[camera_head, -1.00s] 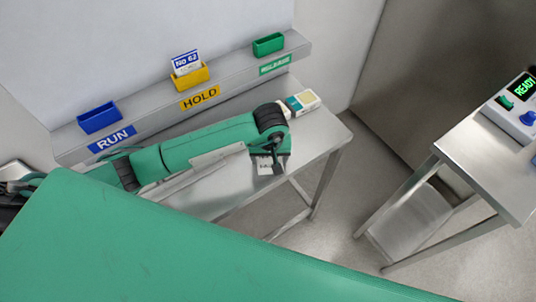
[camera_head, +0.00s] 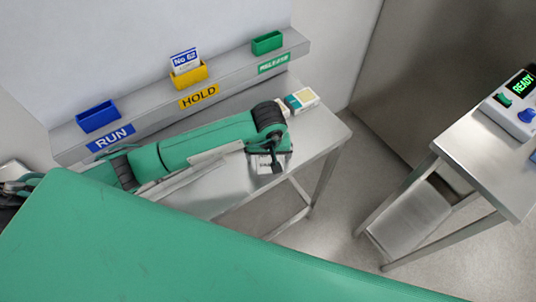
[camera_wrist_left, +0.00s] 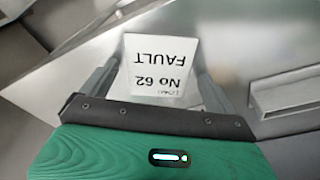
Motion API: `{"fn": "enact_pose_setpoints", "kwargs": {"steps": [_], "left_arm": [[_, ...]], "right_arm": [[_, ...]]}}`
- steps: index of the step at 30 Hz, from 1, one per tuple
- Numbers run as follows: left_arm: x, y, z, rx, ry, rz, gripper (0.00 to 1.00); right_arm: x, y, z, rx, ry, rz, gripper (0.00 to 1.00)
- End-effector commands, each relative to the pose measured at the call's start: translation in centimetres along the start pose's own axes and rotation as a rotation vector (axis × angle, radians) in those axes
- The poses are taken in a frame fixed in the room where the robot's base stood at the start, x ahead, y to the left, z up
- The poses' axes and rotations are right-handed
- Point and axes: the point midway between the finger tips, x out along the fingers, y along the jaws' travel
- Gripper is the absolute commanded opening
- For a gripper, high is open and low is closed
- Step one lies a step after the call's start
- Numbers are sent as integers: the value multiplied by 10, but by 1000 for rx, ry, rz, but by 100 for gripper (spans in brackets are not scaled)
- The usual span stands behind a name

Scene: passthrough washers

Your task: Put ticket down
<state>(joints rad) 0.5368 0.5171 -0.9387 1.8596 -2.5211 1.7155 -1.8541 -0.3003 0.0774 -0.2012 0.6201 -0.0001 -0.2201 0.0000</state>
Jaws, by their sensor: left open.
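A white ticket (camera_wrist_left: 160,68) printed "No 62 FAULT" shows upside down in the left wrist view, between my left gripper's two fingers. In the head view the ticket (camera_head: 267,165) shows partly below the wrist, at the steel table's front edge. My left gripper (camera_wrist_left: 156,82) is open, with a finger on each side of the ticket. In the head view my left gripper (camera_head: 275,163) is low over the table and partly hidden by its own wrist. I cannot tell whether the ticket fully rests on the steel table (camera_head: 316,128). My right gripper is not in view.
A shelf behind the table holds a blue RUN bin (camera_head: 98,118), a yellow HOLD bin (camera_head: 189,77) with a blue-and-white card (camera_head: 184,60), and a green bin (camera_head: 267,43). A small box (camera_head: 302,99) lies beside my wrist. A console (camera_head: 515,105) stands far right.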

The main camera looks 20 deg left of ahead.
Motion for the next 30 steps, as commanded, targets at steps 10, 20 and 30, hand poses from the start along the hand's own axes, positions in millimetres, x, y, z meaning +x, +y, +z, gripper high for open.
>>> {"fn": "enact_pose_setpoints", "kwargs": {"steps": [10,20,30], "left_arm": [[-58,0,-2,3,2,1,95],[-114,0,-1,1,-1,1,95],[-123,0,0,0,-2,1,95]], "right_arm": [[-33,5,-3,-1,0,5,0],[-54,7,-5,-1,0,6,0],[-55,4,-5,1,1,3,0]]}}
